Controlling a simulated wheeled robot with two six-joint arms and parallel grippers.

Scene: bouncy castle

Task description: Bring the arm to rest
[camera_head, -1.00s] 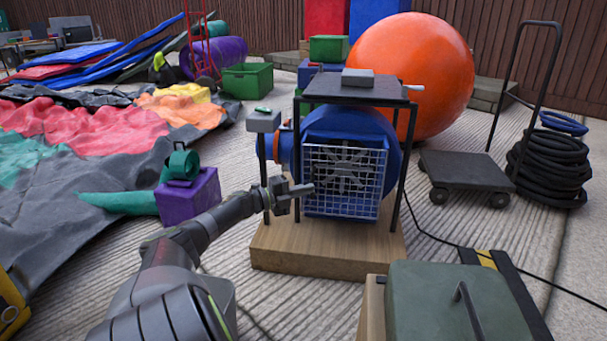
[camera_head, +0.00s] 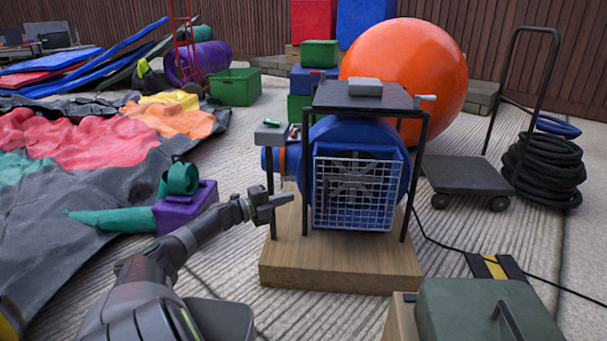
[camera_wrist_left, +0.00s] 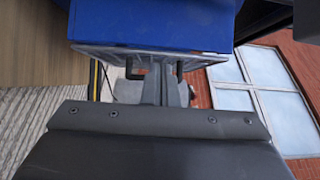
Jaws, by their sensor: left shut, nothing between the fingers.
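My left gripper (camera_head: 272,205) is shut and empty. In the head view it is in front of the left side of the blue blower (camera_head: 308,170), above the wooden base (camera_head: 335,272). In the left wrist view the shut fingers (camera_wrist_left: 160,92) point toward the blue blower housing (camera_wrist_left: 150,22), whose lower edge is close ahead. Whether they touch it I cannot tell. My right gripper is not in view.
A small grey box with a green switch (camera_head: 270,133) stands on a post just above my gripper. A black stand (camera_head: 360,97) frames the blower. A green-lidded box (camera_head: 485,312) is at front right. A purple block (camera_head: 185,207) lies to the left.

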